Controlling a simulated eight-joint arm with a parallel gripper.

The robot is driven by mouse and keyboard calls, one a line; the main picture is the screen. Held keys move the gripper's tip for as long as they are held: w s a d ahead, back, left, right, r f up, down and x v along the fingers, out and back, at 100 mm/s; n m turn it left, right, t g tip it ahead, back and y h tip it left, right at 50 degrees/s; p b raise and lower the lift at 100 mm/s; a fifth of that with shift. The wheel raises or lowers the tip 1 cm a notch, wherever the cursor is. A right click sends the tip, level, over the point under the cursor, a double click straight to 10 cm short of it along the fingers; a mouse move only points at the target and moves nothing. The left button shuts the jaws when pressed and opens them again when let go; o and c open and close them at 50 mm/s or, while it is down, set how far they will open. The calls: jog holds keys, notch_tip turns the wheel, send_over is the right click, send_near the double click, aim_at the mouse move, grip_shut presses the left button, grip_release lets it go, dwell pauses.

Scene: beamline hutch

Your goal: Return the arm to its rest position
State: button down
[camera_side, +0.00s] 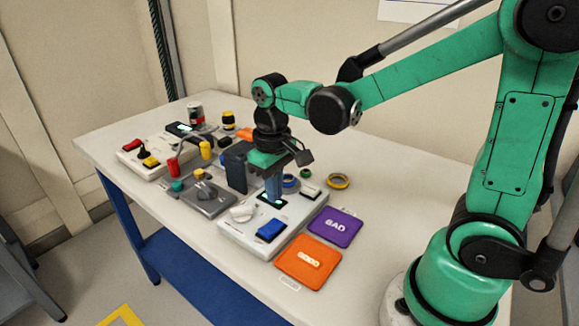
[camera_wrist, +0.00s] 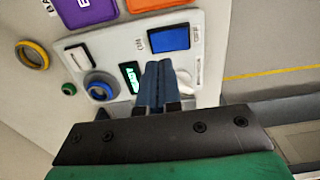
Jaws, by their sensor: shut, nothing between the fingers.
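My green arm reaches over the white table (camera_side: 375,215) in the side view. My gripper (camera_side: 273,200) points down above the white control box, with its blue fingers together and nothing between them. In the wrist view the closed fingers of my gripper (camera_wrist: 158,68) stand in front of the box, beside its lit green display (camera_wrist: 129,77). I cannot tell whether the fingertips touch the box.
The box (camera_side: 237,239) carries a blue button (camera_side: 271,230) and a white knob (camera_side: 242,213). A purple BAD pad (camera_side: 336,227) and an orange GOOD pad (camera_side: 308,262) lie beside it. Coloured rings, a can (camera_side: 196,114) and other devices crowd the table behind. Its right side is clear.

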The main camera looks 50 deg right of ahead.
jog(key=shift+r, duration=0.8)
jog(key=shift+s+a+r+t, duration=0.1)
jog(key=shift+s+r+t, duration=0.4)
jog(key=shift+t, duration=0.7)
jog(key=shift+s+a+r+t, duration=0.1)
jog(key=shift+s+r+t, duration=0.4)
jog(key=shift+t, duration=0.7)
jog(key=shift+s+a+r+t, duration=0.1)
jog(key=shift+s+r+t, duration=0.4)
jog(key=shift+t, duration=0.7)
jog(key=shift+f, duration=0.1)
